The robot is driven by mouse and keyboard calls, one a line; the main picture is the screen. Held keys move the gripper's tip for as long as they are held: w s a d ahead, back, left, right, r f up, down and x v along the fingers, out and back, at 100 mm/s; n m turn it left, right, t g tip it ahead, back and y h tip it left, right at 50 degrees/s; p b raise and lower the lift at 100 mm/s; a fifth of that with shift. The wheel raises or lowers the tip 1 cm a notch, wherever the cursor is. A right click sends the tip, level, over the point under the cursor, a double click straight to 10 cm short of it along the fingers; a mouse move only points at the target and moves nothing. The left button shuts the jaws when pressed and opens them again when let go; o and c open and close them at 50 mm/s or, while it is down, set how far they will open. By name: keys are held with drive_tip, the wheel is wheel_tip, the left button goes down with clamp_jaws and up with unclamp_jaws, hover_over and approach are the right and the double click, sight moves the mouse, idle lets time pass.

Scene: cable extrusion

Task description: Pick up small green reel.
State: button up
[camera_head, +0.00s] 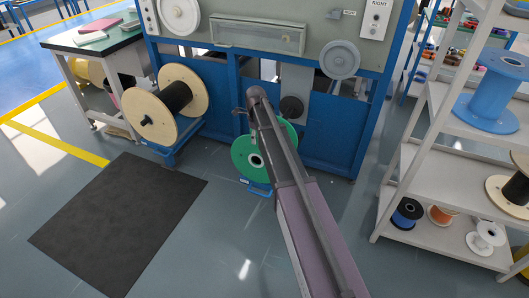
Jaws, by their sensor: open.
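A green reel (245,160) stands upright low at the front of the blue machine, in the middle of the camera_head view. Its face has a pale hub with a dark centre. My arm crosses in front of it and hides part of its right side. A blue support (258,188) shows at its foot. My gripper cannot be made out in this view; only my arm's links show, reaching up from the bottom edge.
The blue machine (330,135) fills the back. A large wooden reel (144,106) with black cable stands at its left. A dark mat (118,222) lies on the floor. White shelves (412,165) with several reels stand right. Floor between mat and shelves is mostly clear.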

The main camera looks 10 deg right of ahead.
drive_tip(key=shift+f+b, duration=0.85)
drive_tip(key=shift+f, duration=0.3)
drive_tip(key=shift+c, duration=0.3)
clamp_jaws()
